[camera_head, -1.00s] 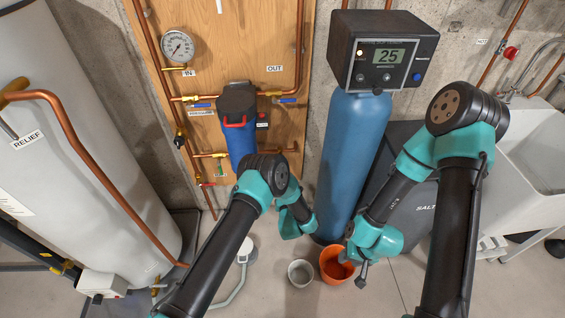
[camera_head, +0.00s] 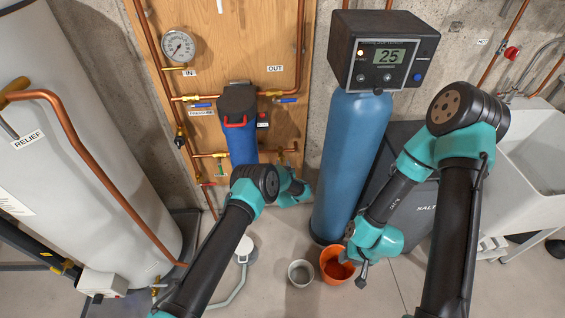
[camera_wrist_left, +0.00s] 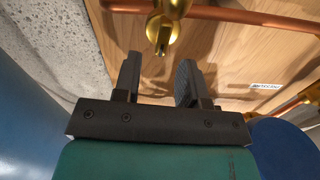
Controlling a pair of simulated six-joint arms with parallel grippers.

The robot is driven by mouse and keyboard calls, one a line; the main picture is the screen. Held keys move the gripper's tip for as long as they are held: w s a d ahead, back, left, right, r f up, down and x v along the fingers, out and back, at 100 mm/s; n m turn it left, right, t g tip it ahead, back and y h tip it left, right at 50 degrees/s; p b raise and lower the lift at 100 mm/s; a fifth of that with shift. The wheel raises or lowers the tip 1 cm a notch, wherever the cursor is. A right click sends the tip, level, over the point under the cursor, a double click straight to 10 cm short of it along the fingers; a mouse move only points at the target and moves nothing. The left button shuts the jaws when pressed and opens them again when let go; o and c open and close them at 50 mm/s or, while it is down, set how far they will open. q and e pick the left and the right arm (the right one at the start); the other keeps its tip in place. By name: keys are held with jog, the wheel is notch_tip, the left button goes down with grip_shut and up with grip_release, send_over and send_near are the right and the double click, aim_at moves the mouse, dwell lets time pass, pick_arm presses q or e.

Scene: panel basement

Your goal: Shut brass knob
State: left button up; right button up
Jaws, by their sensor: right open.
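A brass fitting with a rounded body and a short stem, probably the knob, shows in the left wrist view (camera_wrist_left: 163,30) on a copper pipe, just beyond my left gripper's fingertips. My left gripper (camera_wrist_left: 158,78) is open and empty, its two dark fingers pointing at the fitting with a gap between. In the head view the left wrist is to the right of the blue filter, and its fingers are hard to make out. The small brass piece (camera_head: 293,149) shows there above that wrist. My right gripper (camera_head: 358,269) is open and low, over the orange bucket.
The blue filter housing (camera_head: 240,140) and wooden panel (camera_head: 285,40) are close to the left wrist. The tall blue tank (camera_head: 350,150) stands to its right. A grey pot (camera_head: 300,273) and an orange bucket (camera_head: 336,268) are on the floor.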

aim_at(282, 159)
pick_arm(q)
jog(key=shift+w+a, duration=0.1)
jog(key=shift+w, duration=1)
jog(key=shift+c, duration=0.4)
grip_shut()
